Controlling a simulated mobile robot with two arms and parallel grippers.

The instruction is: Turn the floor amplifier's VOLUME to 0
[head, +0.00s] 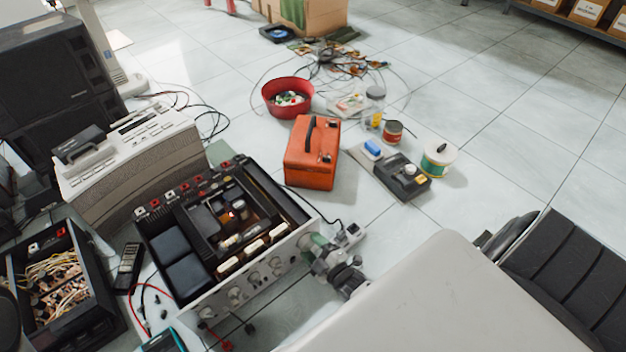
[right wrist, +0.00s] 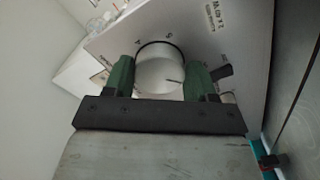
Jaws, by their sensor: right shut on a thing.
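The floor amplifier (head: 288,259) sits with its top off, its silver front panel with several knobs facing the lower right. My right gripper (head: 310,245) is at the right end of that panel. In the right wrist view, my right gripper (right wrist: 160,80) has green fingers on both sides of a large round silver knob (right wrist: 160,73) and is shut on it. The knob has a dark pointer line toward the right of its face. Letters around it show on the panel (right wrist: 225,40), but I cannot read the word VOLUME. My left gripper is not in view.
An orange case (head: 312,155) stands behind the amplifier, with a red bowl (head: 288,98) farther back. A soldering station (head: 403,177) and a solder spool (head: 438,160) lie to the right. A remote (head: 129,268) and a box of wires (head: 60,285) are at the left. A dark chair (head: 580,265) stands at the right.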

